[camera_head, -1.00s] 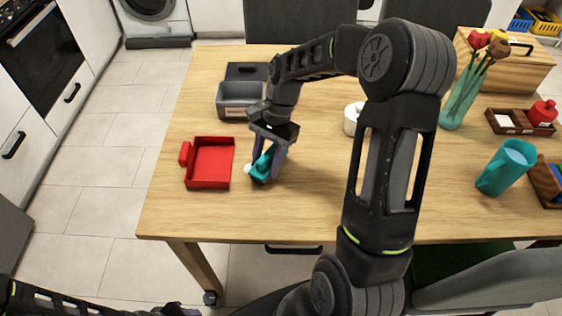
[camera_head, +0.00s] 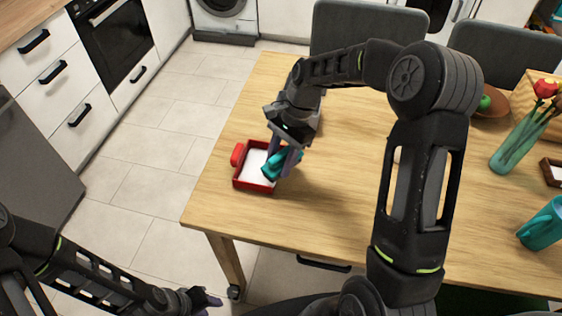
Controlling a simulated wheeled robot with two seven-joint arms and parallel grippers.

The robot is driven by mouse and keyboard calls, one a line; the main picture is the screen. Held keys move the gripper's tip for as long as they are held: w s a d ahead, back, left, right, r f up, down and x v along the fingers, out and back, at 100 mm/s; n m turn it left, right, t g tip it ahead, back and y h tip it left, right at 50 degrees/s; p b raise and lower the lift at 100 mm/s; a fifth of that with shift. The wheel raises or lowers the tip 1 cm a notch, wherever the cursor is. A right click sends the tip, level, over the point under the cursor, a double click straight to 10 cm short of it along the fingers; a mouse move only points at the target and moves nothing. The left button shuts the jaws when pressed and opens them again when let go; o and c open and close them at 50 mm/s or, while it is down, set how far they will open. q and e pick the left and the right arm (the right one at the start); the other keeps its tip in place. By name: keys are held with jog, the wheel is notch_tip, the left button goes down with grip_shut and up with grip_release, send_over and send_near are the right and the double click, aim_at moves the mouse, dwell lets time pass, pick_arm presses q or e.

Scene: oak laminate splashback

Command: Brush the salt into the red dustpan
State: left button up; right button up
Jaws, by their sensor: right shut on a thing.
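The red dustpan (camera_head: 238,180) lies on the wooden table near its left edge, with its handle at the upper left. White salt (camera_head: 256,164) covers the floor of the dustpan. My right gripper (camera_head: 284,160) is shut on a teal brush (camera_head: 273,166), which is at the dustpan's right side and partly over it. The fingers and brush hide that side of the pan, so I cannot tell whether the bristles touch it. My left gripper (camera_head: 208,299) is low at the bottom, off the table, and its fingers are too small to read.
A teal mug (camera_head: 543,225) and a glass vase with flowers (camera_head: 513,142) stand at the right. A brown bowl with a green fruit (camera_head: 486,103) is at the back right. The front middle of the table (camera_head: 330,215) is clear. My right arm spans the table.

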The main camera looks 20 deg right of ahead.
jog(key=shift+s+d+r+p, duration=0.1)
jog(key=shift+r+p, duration=0.25)
jog(key=shift+r, duration=0.45)
dwell(0.4)
